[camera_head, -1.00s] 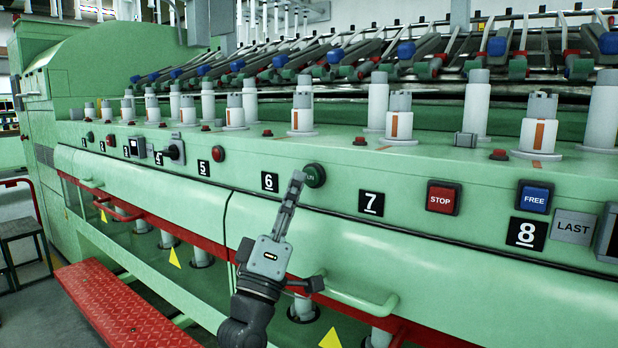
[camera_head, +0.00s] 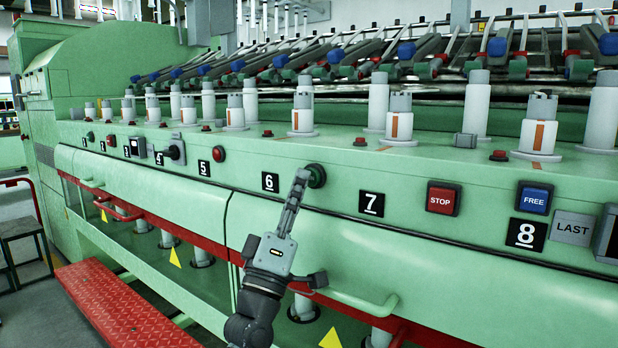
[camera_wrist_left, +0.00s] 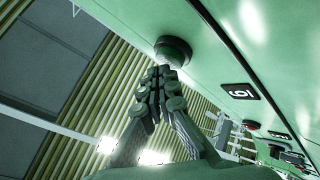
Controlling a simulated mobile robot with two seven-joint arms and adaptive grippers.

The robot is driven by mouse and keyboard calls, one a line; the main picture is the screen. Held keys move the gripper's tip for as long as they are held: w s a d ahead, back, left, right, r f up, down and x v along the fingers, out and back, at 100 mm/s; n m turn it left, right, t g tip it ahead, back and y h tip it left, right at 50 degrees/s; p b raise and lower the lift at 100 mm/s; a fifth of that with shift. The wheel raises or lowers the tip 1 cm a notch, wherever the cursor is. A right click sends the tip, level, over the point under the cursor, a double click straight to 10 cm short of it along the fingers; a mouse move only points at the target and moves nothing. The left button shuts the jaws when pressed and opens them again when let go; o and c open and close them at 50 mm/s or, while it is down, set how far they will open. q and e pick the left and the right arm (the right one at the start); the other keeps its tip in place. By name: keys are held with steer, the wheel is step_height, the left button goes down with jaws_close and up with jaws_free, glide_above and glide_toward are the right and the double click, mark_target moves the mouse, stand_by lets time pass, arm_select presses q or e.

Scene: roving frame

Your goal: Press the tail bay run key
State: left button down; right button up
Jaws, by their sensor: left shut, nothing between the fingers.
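In the left wrist view the key (camera_wrist_left: 173,50) shows as a dark round knob just beyond the shut fingertips (camera_wrist_left: 159,72). I cannot tell whether the tips touch it. My right gripper is not in view.
A red STOP key (camera_head: 441,198) and a blue FREE key (camera_head: 534,199) sit further right. A LAST plate (camera_head: 573,227) is beside the number 8 plate (camera_head: 527,234). A green handle bar (camera_head: 358,303) runs below the panel. A red step (camera_head: 120,305) stands at lower left.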

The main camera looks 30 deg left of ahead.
arm_select(q)
steer(key=shift+w+d+f, duration=0.1)
steer(key=shift+w+f, duration=0.25)
steer(key=shift+w, duration=0.1)
stand_by(0.5)
steer(key=shift+s, duration=0.8)
steer(key=shift+s, duration=0.1)
steer(key=s, duration=0.5)
steer(key=shift+a+r, duration=0.1)
steer(key=shift+a, duration=0.2)
stand_by(0.4)
